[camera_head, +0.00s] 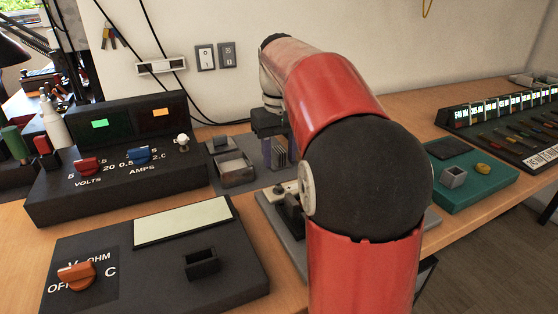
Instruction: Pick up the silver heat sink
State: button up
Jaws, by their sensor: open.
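My gripper (273,152) points down behind my red arm, just right of a small grey tray. Its fingers are open. A small grey-purple finned piece (279,158) shows at the fingertips and looks like the silver heat sink. My arm and gripper partly hide it, and I cannot tell whether the fingers touch it or stand around it.
The grey tray (234,178) stands left of my gripper, beside a black power supply with knobs (120,170). A dark meter (150,265) lies in front. A teal mat (478,190) holds a small grey box (453,177) and a yellow piece (483,169). Cables hang on the wall behind.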

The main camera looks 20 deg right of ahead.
jog(key=shift+c, duration=0.3)
grip_shut()
jog(key=shift+r, duration=0.1)
